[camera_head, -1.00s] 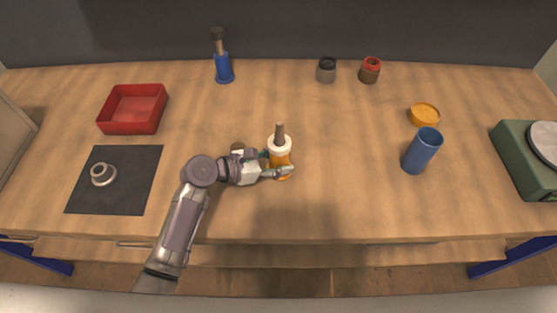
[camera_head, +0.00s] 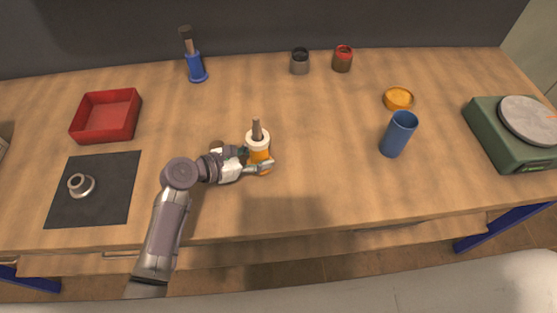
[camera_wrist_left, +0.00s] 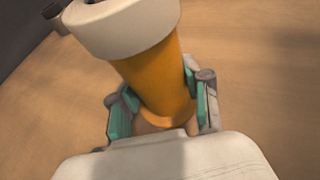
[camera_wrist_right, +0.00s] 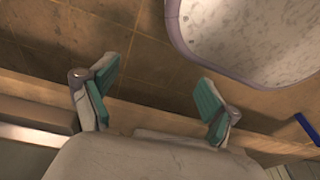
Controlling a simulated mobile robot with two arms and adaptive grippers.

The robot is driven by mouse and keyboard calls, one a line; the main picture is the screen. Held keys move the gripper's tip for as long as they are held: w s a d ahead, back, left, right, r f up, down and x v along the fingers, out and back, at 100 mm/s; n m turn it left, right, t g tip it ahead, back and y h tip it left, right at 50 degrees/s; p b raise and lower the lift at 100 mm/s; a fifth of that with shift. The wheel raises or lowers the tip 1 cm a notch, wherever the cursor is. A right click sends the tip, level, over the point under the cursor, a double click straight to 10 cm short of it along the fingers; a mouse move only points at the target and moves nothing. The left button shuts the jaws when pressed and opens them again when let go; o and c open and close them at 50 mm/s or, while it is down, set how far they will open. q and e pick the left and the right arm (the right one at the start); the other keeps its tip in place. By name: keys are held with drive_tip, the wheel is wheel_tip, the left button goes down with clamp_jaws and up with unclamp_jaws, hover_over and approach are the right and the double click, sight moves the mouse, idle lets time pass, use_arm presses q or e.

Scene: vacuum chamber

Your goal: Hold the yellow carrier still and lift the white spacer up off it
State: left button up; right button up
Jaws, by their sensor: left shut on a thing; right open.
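The yellow carrier (camera_head: 259,156) stands upright near the middle of the table, with a brown post rising from its top. The white spacer (camera_head: 257,139) is a ring around that post and rests on the carrier. My left gripper (camera_head: 258,168) is shut on the carrier's body below the spacer. In the left wrist view, its teal pads stand on both sides of the yellow carrier (camera_wrist_left: 158,84), under the white spacer (camera_wrist_left: 122,28). My right gripper (camera_wrist_right: 152,98) shows only in its own wrist view, open and empty, over the table's front edge and the floor.
A red tray (camera_head: 106,117) and a dark mat (camera_head: 95,190) with a grey ring (camera_head: 81,185) are at left. A blue stand (camera_head: 195,66), two small jars (camera_head: 300,61), an orange dish (camera_head: 398,98), a blue cup (camera_head: 398,134) and a green scale (camera_head: 500,134) surround clear table.

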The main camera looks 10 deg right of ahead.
use_arm(q)
drive_tip(key=shift+s+f, duration=0.1)
use_arm(e)
drive_tip(key=w+a+r+m+t+y, duration=0.1)
drive_tip(key=w+a+r+m+y, duration=0.15)
drive_tip(key=w+a+r, duration=1)
drive_tip(key=a+r+y, duration=0.4)
drive_tip(key=a+r, duration=0.4)
drive_tip(key=r, duration=0.4)
drive_tip(key=w+a+r+n+y, duration=0.1)
drive_tip(key=a+r+n+y, duration=0.15)
drive_tip(key=r, duration=0.85)
drive_tip(key=a+r+n+y, duration=0.1)
drive_tip(key=a+r+y, duration=0.15)
drive_tip(key=r, duration=0.85)
drive_tip(key=n+t+h, duration=0.2)
drive_tip(key=t+h, duration=0.5)
drive_tip(key=t, duration=0.2)
approach(260, 140)
drive_tip(key=s, duration=0.2)
drive_tip(key=x, duration=1.1)
drive_tip(key=shift+w+d+r, duration=0.2)
drive_tip(key=shift+w+r, duration=0.05)
drive_tip(key=shift+w, duration=0.25)
